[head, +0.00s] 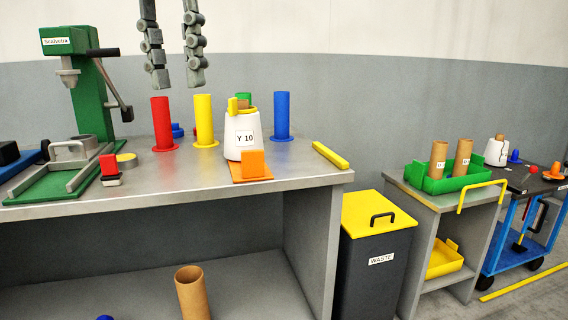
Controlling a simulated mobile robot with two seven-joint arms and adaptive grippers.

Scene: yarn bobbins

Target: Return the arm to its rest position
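My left gripper (178,80) hangs at the top of the head view with its fingers pointing down. The two fingers are apart and nothing is between them. It shows above the red post (162,123) and the yellow post (204,120) on the workbench, apart from both. The rest of the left arm is cut off by the top edge. My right gripper is not in view.
The metal bench (190,180) carries a green press (88,85), a blue post (282,115) and a white bobbin marked Y 10 (242,142). A waste bin (378,255), a green crate (430,183) and a blue cart (520,245) stand to the right.

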